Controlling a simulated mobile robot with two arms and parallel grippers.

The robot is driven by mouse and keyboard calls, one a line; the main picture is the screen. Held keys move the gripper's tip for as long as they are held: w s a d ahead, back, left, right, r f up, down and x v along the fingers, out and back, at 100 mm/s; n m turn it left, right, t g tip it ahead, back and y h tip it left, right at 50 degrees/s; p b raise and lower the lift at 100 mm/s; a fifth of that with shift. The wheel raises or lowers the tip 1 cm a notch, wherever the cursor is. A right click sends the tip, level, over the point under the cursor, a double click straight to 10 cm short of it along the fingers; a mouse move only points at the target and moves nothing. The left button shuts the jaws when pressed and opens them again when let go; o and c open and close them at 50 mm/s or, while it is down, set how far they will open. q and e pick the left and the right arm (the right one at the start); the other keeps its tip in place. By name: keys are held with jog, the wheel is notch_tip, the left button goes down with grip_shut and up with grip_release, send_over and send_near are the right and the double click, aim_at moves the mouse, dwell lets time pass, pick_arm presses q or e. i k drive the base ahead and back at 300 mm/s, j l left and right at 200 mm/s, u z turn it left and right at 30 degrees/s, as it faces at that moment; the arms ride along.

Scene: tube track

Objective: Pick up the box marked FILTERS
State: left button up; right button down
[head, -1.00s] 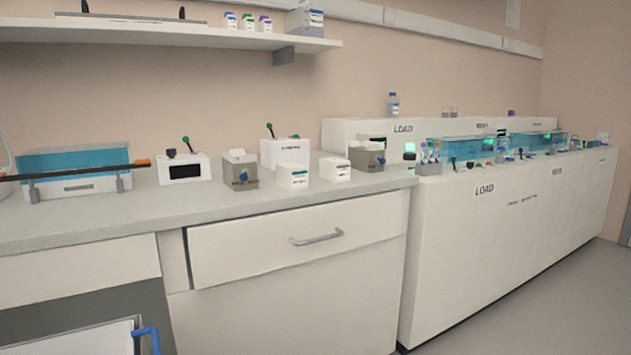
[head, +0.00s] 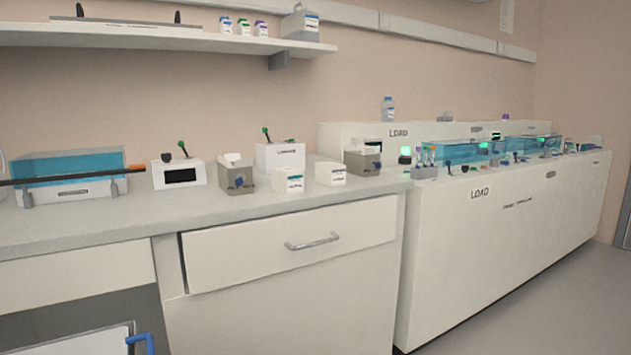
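No box can be read as FILTERS at this size. Two small white boxes stand side by side on the counter in the head view: one with a green-banded label (head: 288,181) and one with a dark-banded label (head: 331,174). Their lettering is too small to read. A larger white box-shaped unit (head: 280,156) with illegible dark lettering and a green-tipped lever stands behind them. Neither of my grippers is in view.
Grey devices (head: 236,176) and (head: 363,158) flank the boxes on the counter (head: 90,227). A white drawer (head: 290,240) is closed below. A long white LOAD bench (head: 470,240) extends right. A shelf (head: 120,38) hangs above. Floor is free at lower right.

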aim_at(287, 180)
jog(key=i+l, duration=0.55)
jog(key=l, duration=0.2)
jog(key=i+l, duration=0.6)
jog(key=l+z, duration=0.05)
jog(key=l, duration=0.1)
